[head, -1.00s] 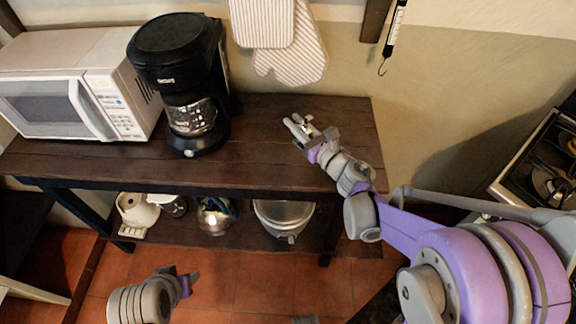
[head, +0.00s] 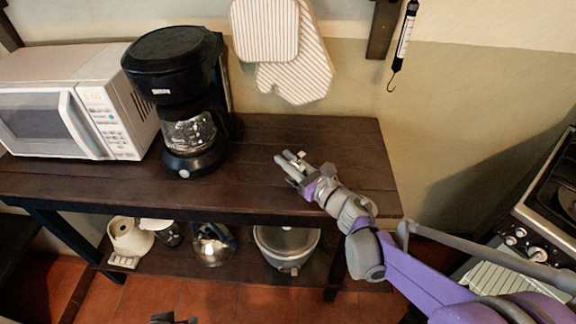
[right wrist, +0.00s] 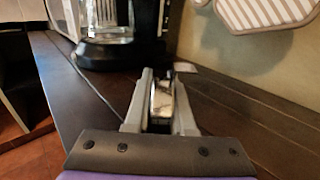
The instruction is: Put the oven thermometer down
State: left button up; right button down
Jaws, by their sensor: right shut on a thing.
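My right gripper (head: 289,165) is over the right part of the dark wooden shelf top (head: 350,150), to the right of the coffee maker. It is shut on a small metallic object, which I take to be the oven thermometer (right wrist: 162,100); the right wrist view shows it between the two fingers (right wrist: 160,105). The fingers hide much of it. I cannot tell whether it touches the wood. Only the tip of my left gripper (head: 172,318) shows at the bottom edge of the head view, and its jaws cannot be read.
A black coffee maker (head: 178,100) and a white microwave (head: 75,105) stand on the left of the shelf top. Striped oven mitts (head: 293,60) hang on the wall behind. A stove (head: 540,215) is at the right. The front right of the shelf top is bare.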

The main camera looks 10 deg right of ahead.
jog(key=shift+f, duration=0.65)
jog(key=shift+f, duration=0.15)
jog(key=c, duration=0.8)
grip_release()
jog(key=shift+o, duration=0.2)
jog(key=shift+r, duration=0.25)
jog(key=v, duration=1.2)
jog(key=shift+p, duration=0.3)
